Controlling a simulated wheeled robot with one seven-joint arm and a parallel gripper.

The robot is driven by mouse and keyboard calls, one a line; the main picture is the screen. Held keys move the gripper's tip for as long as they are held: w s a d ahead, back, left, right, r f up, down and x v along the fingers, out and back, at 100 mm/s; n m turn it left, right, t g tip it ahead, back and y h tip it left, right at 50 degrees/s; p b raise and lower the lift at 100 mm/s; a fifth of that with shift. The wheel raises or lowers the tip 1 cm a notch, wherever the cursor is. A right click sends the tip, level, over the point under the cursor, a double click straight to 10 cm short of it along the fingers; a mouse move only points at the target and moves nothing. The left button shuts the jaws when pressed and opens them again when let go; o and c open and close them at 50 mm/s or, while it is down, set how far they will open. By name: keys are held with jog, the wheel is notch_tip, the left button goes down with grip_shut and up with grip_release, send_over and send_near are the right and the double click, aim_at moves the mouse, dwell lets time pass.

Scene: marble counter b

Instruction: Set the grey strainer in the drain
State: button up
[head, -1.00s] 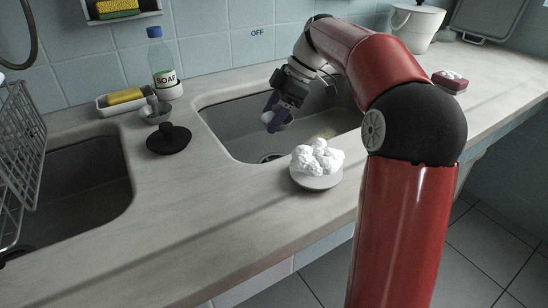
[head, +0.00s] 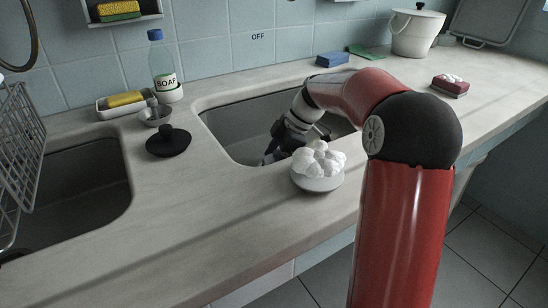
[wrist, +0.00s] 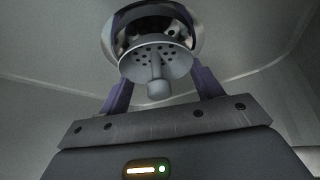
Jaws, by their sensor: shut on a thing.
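The grey strainer (wrist: 157,62), a round disc with small holes and a knob, is between the purple fingers of my gripper (wrist: 155,60) in the wrist view. My gripper is shut on it, with the knob pointing back toward the wrist. The round metal-rimmed drain (wrist: 200,35) lies right behind the strainer, partly covered by it. I cannot tell whether the strainer touches the drain. In the head view, my gripper (head: 270,156) is low inside the right-hand sink basin (head: 228,130); the strainer and drain are hidden there.
A white crumpled heap on a small dish (head: 318,184) stands at the basin's front edge, close to my arm. A black stopper (head: 168,142), a small metal cup (head: 154,117) and a soap bottle (head: 163,70) stand left of the basin. A second basin (head: 85,190) is farther left.

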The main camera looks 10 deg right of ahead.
jog(key=shift+f, duration=0.1)
jog(key=shift+f+b, duration=0.5)
jog(key=shift+b, duration=0.1)
jog(key=o, duration=1.1)
jog(key=shift+s+f, duration=0.1)
jog(key=shift+f, duration=0.1)
jog(key=shift+r+p, duration=0.45)
jog(key=shift+p, duration=0.05)
jog(key=p+v, duration=0.1)
jog(key=v, duration=1.1)
jog(key=shift+r, duration=0.4)
